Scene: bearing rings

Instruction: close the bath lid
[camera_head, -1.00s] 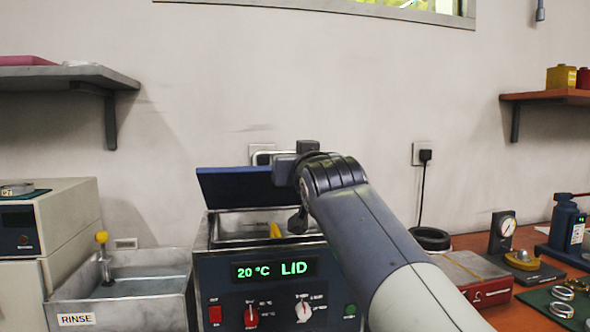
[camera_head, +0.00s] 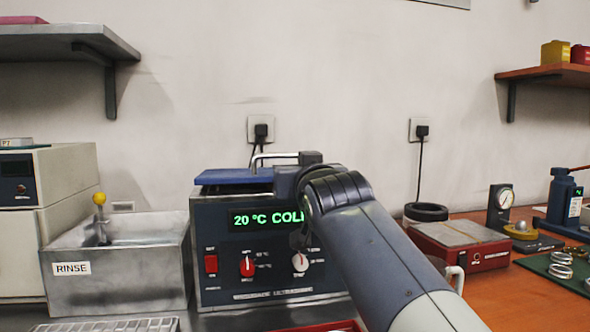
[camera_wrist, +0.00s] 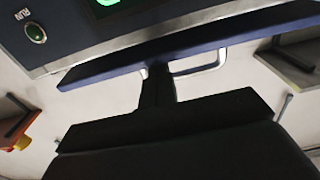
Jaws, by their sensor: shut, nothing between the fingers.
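The bath (camera_head: 215,262) is a dark blue-grey box with knobs and a green display reading 20 °C and "COL", the rest hidden by my arm. Its blue lid (camera_head: 232,177) lies down across the top, looking about level, with a metal handle (camera_head: 270,158) on it. Whether it is fully seated cannot be told. In the wrist view the lid (camera_wrist: 215,42) is a long blue slab with its handle (camera_wrist: 205,65) beyond it. My gripper (camera_wrist: 157,78) is shut and empty, close by the lid; contact cannot be told. My wrist hides the lid's right part.
A metal rinse tank (camera_head: 115,275) with a yellow-topped tap stands left of the bath. A red box (camera_head: 462,250), a black ring (camera_head: 426,211) and a dial gauge (camera_head: 500,203) stand to the right. A green mat (camera_head: 555,270) holds several rings.

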